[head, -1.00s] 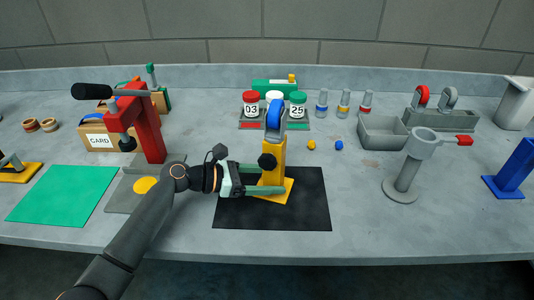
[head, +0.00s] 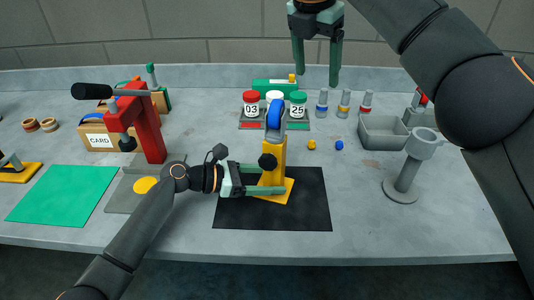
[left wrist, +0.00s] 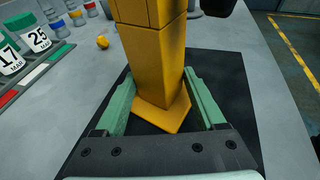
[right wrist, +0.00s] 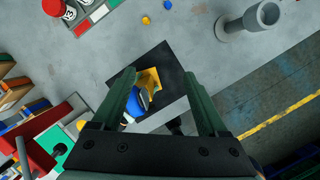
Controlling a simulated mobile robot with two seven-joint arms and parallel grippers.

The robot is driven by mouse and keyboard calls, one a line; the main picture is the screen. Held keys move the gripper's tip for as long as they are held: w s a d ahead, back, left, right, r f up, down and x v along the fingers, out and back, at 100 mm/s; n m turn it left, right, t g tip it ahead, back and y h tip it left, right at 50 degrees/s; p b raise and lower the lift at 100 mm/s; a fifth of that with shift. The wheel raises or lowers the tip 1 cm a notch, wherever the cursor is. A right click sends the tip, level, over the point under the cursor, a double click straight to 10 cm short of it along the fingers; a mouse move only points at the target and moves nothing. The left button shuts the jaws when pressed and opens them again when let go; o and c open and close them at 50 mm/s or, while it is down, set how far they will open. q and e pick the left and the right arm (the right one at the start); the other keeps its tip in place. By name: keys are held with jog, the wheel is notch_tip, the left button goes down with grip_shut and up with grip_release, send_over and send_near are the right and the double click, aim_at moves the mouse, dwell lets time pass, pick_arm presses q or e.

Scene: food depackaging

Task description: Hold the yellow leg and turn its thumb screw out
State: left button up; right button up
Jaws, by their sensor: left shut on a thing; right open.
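The yellow leg (head: 273,168) stands upright on its yellow foot plate on the black mat (head: 313,203), with a blue part (head: 273,116) at its top. Its black thumb screw (head: 267,161) sticks out of the side facing me. My left gripper (head: 279,179) is shut on the lower part of the leg; the left wrist view shows the leg (left wrist: 157,70) between both fingers. My right gripper (head: 316,77) is open and empty, fingers down, high above the back of the table. The right wrist view shows the leg far below, between the fingers (right wrist: 165,98).
A red press (head: 148,125) stands left of the mat. Numbered jars (head: 298,104) stand behind it. A grey post (head: 405,170) and a grey bin (head: 383,134) are to the right. Small yellow (head: 311,145) and blue (head: 339,145) pieces lie behind the mat.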

aim_at(267, 155)
jog(key=s+a+f+n+g+y, duration=0.1)
jog(key=s+a+f+n+g, duration=0.25)
jog(key=s+a, duration=0.45)
jog(key=shift+n+t, duration=0.25)
jog(key=shift+n, duration=0.2)
jog(key=f, duration=1.1)
jog(key=shift+w+a+f, duration=0.35)
jog(key=shift+c, duration=0.3)
grip_shut()
